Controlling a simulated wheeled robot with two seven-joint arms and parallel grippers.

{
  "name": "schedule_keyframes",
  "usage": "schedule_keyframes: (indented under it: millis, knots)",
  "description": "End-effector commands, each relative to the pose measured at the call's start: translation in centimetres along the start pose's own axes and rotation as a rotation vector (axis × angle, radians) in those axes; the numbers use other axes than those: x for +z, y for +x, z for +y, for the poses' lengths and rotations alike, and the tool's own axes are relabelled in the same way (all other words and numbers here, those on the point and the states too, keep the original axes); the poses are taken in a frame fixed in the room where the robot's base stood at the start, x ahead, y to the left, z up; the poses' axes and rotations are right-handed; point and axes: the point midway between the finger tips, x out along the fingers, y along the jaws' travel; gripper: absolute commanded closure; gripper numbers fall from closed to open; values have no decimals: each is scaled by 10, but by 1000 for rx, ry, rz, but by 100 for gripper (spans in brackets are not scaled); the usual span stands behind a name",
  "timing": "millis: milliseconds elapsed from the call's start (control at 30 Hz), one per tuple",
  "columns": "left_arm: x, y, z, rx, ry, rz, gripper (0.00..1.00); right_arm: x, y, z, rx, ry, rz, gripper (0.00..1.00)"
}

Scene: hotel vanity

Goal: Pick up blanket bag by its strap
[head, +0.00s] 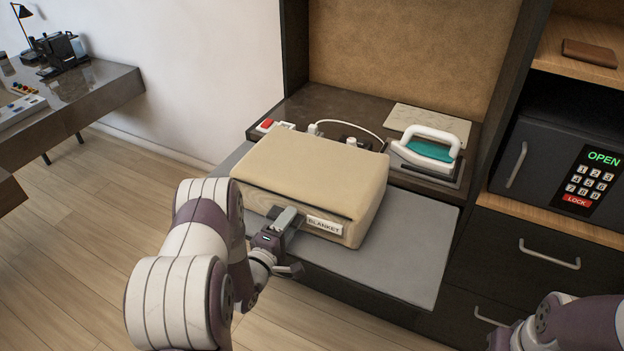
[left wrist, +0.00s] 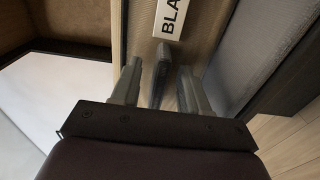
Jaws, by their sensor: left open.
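The blanket bag (head: 312,180) is a beige box-shaped bag lying flat on the grey pull-out shelf, with a white BLANKET label (head: 324,225) on its front face. The label also shows in part in the left wrist view (left wrist: 171,18). My left gripper (head: 287,222) is at the bag's front face, just left of the label. In the left wrist view, its two fingers (left wrist: 159,88) are open, with the dark strap (left wrist: 161,62) standing between them. I cannot tell whether either finger touches the strap. My right gripper is out of view; only part of that arm shows at bottom right.
The grey shelf (head: 400,245) has free room right of the bag. Behind it are an iron (head: 430,148), a power strip with plugs and a white cable (head: 352,128). A safe (head: 550,160) and drawers stand at right.

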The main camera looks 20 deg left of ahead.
Motion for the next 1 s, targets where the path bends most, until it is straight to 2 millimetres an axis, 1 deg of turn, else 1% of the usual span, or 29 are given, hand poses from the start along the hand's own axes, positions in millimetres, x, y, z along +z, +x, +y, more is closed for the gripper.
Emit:
schedule_keyframes:
  millis: [100, 167, 200, 233, 267, 1000]
  knots:
    - [0, 0, 0, 0, 0, 0, 55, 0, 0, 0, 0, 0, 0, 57]
    - [0, 0, 0, -1, 0, 0, 75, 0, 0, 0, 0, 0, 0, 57]
    - [0, 0, 0, -1, 0, 0, 88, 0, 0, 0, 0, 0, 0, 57]
    - [0, -1, 0, -1, 0, 0, 98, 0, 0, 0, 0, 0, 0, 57]
    - [0, -1, 0, -1, 0, 0, 100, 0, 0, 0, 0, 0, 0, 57]
    - [0, -1, 0, -1, 1, 0, 100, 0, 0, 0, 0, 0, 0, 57]
